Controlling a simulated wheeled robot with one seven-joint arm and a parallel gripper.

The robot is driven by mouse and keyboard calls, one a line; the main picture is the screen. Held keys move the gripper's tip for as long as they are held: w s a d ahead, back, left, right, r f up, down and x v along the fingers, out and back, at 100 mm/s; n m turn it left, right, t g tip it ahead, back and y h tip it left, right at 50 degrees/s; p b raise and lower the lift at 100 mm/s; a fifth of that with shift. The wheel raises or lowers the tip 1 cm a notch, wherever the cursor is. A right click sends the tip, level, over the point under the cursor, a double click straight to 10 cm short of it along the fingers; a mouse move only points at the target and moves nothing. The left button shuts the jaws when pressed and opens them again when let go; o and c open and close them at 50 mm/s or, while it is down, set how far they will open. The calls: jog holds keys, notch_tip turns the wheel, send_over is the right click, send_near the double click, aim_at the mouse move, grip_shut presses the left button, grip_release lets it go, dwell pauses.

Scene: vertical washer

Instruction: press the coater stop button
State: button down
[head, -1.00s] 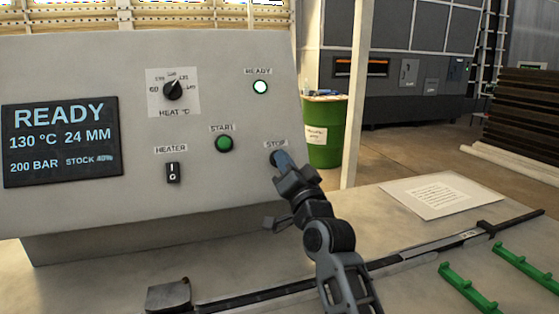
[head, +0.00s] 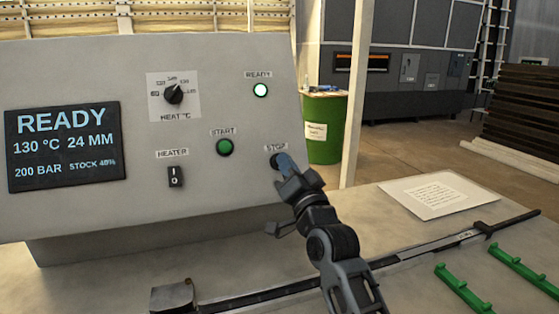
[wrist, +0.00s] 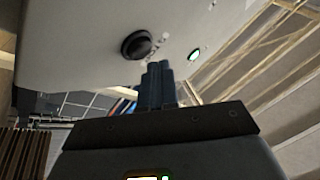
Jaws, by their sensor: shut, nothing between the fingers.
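The grey control panel carries a STOP label with a dark round stop button (head: 275,161) just below it, partly hidden by my fingertips. My gripper (head: 284,162) is shut and empty, its blue-grey fingers pointing at the panel over the button. In the wrist view the dark stop button (wrist: 137,43) stands out from the panel, up and left of my closed fingertips (wrist: 158,68). A gap shows between them there; contact cannot be made out.
The green START button (head: 225,147), HEATER switch (head: 176,177), heat knob (head: 173,94) and lit READY lamp (head: 261,90) share the panel. The display (head: 66,146) reads READY. A paper sheet (head: 438,194) and green brackets (head: 463,290) lie on the table at right.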

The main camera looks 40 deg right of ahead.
jog(key=s, duration=0.1)
jog(key=s+a+r+b, duration=0.1)
jog(key=s+r+b, duration=0.1)
jog(key=s, duration=0.1)
jog(key=shift+a+r, duration=0.1)
jog(key=shift+a, duration=0.3)
jog(key=shift+s, duration=0.15)
dwell(0.8)
